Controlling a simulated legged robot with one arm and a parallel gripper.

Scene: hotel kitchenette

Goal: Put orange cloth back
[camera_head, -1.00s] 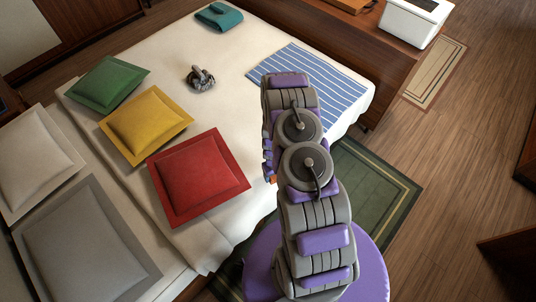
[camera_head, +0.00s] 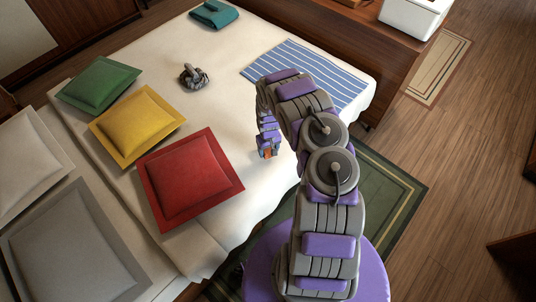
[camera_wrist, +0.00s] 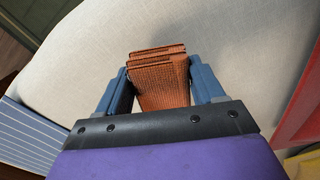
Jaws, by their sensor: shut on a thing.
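The orange cloth (camera_wrist: 160,82) is folded and sits between the two blue fingers of my gripper (camera_wrist: 160,84) in the wrist view. My gripper is shut on it. In the head view my gripper (camera_head: 267,153) hangs down over the front part of the bed (camera_head: 235,110), right of the red pillow, with a small bit of the orange cloth (camera_head: 267,152) showing at its tip. I cannot tell whether the cloth touches the bed cover.
A red pillow (camera_head: 188,178), yellow pillow (camera_head: 136,124) and green pillow (camera_head: 99,83) lie on the bed's left side. The bed's middle is clear.

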